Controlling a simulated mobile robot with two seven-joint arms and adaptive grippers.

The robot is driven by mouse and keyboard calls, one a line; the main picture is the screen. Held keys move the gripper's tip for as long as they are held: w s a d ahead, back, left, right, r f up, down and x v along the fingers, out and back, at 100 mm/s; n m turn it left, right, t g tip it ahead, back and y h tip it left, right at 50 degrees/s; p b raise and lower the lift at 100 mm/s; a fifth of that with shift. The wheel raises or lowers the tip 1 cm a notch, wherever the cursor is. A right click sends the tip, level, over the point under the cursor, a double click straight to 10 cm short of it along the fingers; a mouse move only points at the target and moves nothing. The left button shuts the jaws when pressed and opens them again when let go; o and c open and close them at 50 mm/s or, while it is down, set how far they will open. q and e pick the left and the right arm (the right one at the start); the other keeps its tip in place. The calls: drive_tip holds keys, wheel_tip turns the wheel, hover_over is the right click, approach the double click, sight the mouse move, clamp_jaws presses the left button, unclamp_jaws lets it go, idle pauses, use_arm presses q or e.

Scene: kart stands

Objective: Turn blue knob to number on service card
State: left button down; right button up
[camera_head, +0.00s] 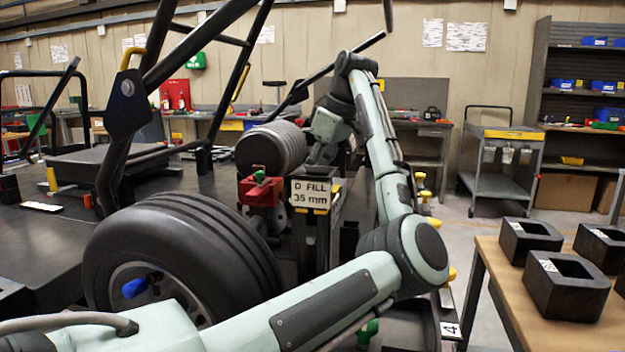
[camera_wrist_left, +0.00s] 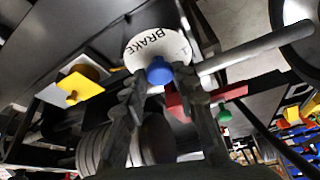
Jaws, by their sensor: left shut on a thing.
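In the left wrist view a blue knob (camera_wrist_left: 158,71) sits at the lower edge of a round white dial (camera_wrist_left: 157,44) lettered BRAKE. My left gripper (camera_wrist_left: 161,88) is shut on the blue knob, one dark finger on each side. In the head view my left arm bends over the bench and its gripper is hidden behind the stand parts. A sign (camera_head: 310,194) there reads "D FILL 35 mm"; I cannot tell if it is the service card. The dial's numbers are not readable. My right gripper is not in view.
A large kart tyre (camera_head: 190,245) with a blue part (camera_head: 134,288) at its hub stands at left. A red block (camera_head: 262,192) with a green knob is beside the sign. A wooden table (camera_head: 490,265) with black square boxes is at right. Bare floor shows beyond it.

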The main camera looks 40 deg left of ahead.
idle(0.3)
use_arm(q)
drive_tip(key=c, duration=1.2)
unclamp_jaws()
drive_tip(key=v, duration=1.2)
